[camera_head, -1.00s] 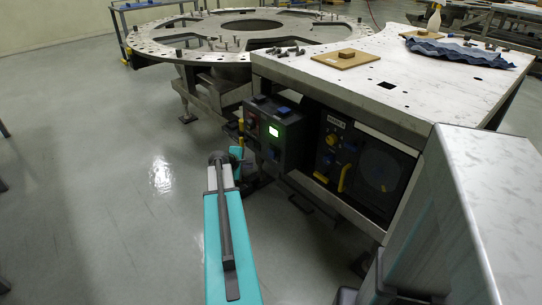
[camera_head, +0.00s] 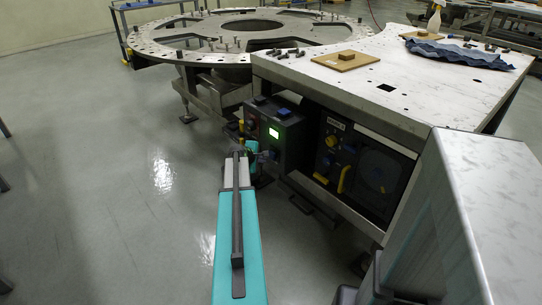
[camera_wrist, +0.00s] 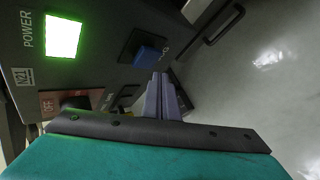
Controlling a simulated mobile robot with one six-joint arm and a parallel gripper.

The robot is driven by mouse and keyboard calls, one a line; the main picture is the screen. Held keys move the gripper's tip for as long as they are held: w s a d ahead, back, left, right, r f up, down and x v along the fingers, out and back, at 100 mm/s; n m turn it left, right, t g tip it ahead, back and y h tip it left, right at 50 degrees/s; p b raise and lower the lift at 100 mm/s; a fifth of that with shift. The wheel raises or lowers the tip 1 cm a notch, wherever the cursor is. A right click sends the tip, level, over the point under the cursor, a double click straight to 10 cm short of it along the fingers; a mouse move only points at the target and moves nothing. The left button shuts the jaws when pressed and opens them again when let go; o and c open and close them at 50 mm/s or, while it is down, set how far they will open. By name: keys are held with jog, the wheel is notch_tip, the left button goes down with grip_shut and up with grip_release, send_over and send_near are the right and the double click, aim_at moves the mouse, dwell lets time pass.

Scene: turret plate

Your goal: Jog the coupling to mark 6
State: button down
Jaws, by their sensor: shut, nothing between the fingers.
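A dark control box (camera_head: 292,141) stands under the near edge of the table. In the wrist view its panel shows a lit green POWER lamp (camera_wrist: 63,37), a blue button (camera_wrist: 150,54) with a partly hidden label, and a dark knob (camera_wrist: 76,102) on a red plate marked OFF. My gripper (camera_wrist: 161,80) is shut and empty, its tips just below the blue button in the picture. I cannot tell whether they touch it. The round turret plate (camera_head: 150,46) lies behind, with holes and upright pins. I cannot make out the coupling or any numbered mark.
The metal table (camera_head: 400,75) carries bolts, a small block on a board (camera_head: 346,62), a blue cloth (camera_head: 460,53) and a spray bottle (camera_head: 434,22). A black unit with yellow handles (camera_head: 365,160) sits right of the box.

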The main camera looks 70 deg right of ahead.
aim_at(270, 157)
jog(key=shift+s+d, duration=0.3)
jog(key=shift+d, duration=0.15)
jog(key=shift+s+d+p, duration=0.45)
jog(key=shift+s+d, duration=0.1)
jog(key=shift+d, duration=0.35)
dwell(3.3)
jog(key=shift+w+a, duration=0.1)
jog(key=shift+a, duration=0.05)
jog(key=shift+w+a, duration=0.5)
jog(key=shift+a, duration=0.25)
dwell(0.5)
jog(key=shift+w+a+b, duration=0.2)
jog(key=shift+w+a, duration=0.25)
jog(key=shift+a, duration=0.25)
jog(key=shift+w+a+b, duration=0.25)
jog(key=shift+w+a, duration=0.2)
jog(key=shift+a, duration=0.25)
jog(key=shift+w+a+b, duration=0.2)
jog(key=shift+w+a, duration=0.25)
jog(key=shift+a, duration=0.25)
jog(key=shift+w, duration=0.1)
